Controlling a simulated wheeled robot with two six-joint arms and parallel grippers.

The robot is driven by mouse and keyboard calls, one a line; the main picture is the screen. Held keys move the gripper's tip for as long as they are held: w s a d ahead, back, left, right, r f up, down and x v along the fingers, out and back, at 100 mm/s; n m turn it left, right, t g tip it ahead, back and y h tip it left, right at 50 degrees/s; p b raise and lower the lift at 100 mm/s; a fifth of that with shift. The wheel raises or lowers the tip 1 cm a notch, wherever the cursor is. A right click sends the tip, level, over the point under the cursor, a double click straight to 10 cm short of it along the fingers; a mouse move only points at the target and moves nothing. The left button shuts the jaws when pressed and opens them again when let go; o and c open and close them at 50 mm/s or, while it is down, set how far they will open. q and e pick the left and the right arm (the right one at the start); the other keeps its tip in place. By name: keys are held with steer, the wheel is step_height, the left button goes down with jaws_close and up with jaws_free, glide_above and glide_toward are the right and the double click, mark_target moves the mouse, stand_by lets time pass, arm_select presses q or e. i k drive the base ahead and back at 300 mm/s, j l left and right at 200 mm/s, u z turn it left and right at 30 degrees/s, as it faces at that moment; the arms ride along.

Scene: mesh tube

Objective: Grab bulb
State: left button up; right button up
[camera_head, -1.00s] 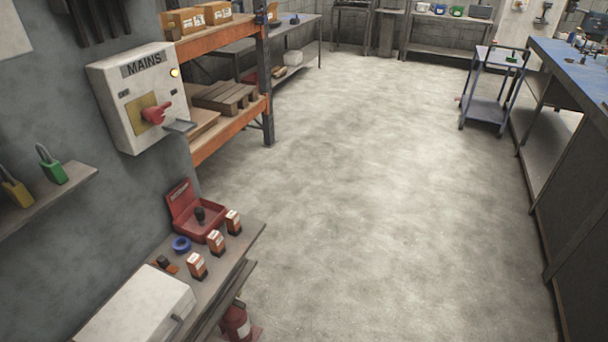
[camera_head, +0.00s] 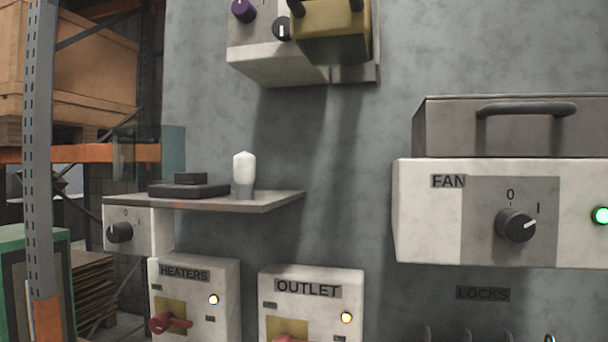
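A white bulb (camera_head: 244,169) with a grey base stands upright on a small grey shelf (camera_head: 270,203) fixed to the wall, left of the middle of the head view. A flat dark object with a smaller dark block on top (camera_head: 189,187) lies on the same shelf to the left of the bulb. Neither of my grippers shows in the head view.
Below the shelf are the HEATERS box (camera_head: 195,300) and the OUTLET box (camera_head: 312,300), both with lit lamps. A FAN box (camera_head: 500,212) with a knob juts out at the right. A yellow box (camera_head: 330,35) hangs above. A rack upright (camera_head: 40,150) stands at the left.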

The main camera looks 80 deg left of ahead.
mark_target(244, 162)
steer(key=u, duration=2.85)
